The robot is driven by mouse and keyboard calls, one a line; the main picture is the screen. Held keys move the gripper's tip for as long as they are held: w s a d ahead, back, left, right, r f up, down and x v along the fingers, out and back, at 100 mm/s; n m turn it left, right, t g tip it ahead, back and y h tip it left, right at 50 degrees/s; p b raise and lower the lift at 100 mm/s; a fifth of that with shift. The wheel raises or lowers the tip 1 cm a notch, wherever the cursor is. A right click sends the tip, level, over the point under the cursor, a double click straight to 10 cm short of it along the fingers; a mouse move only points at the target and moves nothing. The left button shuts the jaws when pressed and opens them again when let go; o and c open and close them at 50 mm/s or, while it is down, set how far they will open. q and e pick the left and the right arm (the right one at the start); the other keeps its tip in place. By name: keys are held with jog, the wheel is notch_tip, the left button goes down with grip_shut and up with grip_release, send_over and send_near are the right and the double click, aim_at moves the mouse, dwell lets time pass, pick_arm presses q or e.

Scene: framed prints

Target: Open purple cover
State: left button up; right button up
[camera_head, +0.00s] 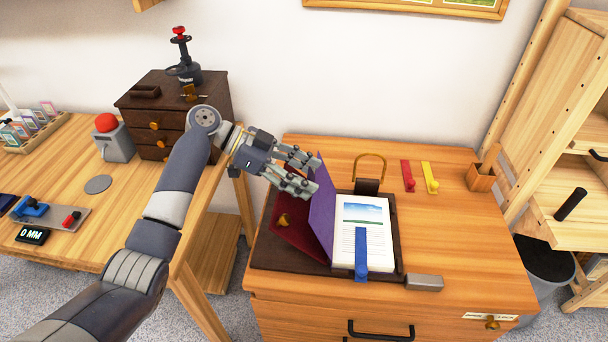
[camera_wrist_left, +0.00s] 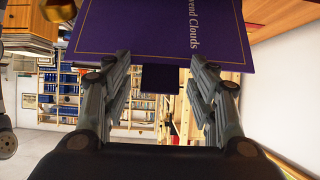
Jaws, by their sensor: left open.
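The purple cover (camera_head: 323,210) stands raised, close to upright, along the left edge of the white page block (camera_head: 362,215). A dark red panel (camera_head: 298,240) lies to its left on the dark base board (camera_head: 275,262). In the left wrist view the purple cover (camera_wrist_left: 160,30) shows gold lettering, partly cut off, and a tab (camera_wrist_left: 160,78). My left gripper (camera_head: 315,175) is open at the cover's upper left side. In the wrist view its fingers (camera_wrist_left: 155,70) lie on either side of the tab; I cannot tell whether they touch the cover. My right gripper is not in view.
A blue strap (camera_head: 361,255) lies on the page. A brass loop (camera_head: 370,165) stands behind the book, and a grey block (camera_head: 424,282) sits at its front right. Red (camera_head: 407,175) and yellow (camera_head: 429,178) tags lie behind. The cabinet top's right side is mostly clear.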

pick_arm(q)
jog(key=v, duration=1.2)
jog(key=shift+w+f, duration=0.1)
